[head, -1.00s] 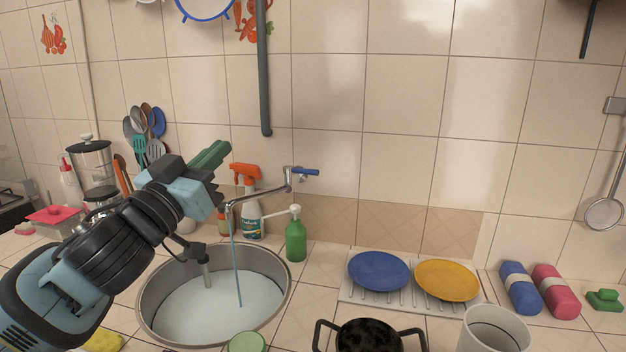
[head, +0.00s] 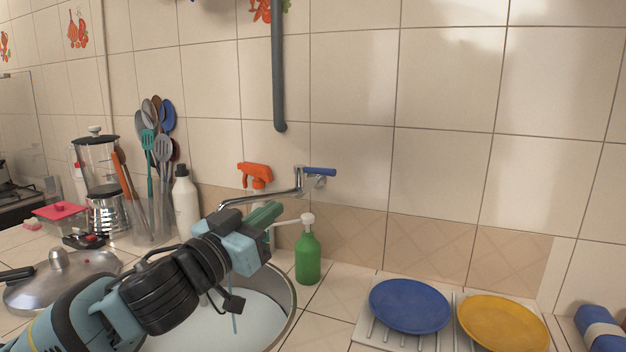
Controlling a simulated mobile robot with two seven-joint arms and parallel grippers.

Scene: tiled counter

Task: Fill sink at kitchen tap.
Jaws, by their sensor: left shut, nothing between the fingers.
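The kitchen tap (head: 262,197) is on the tiled wall, its spout reaching left and its blue handle (head: 320,172) pointing right. A thin stream of water (head: 235,323) falls below my gripper into the round metal sink (head: 291,296). Water (head: 262,318) covers the sink's floor. My left gripper (head: 272,213) is shut and empty. In the picture it lies just below the spout, left of and below the handle, apart from the handle. My left arm hides much of the sink and the stream's upper part. My right gripper is not in view.
A green soap bottle (head: 307,258) stands right of the sink, close to my gripper. Blue (head: 410,305) and yellow (head: 503,325) plates sit on a rack at right. A pot lid (head: 60,280), blender (head: 98,165), utensils (head: 157,150) and white bottle (head: 185,203) are at left.

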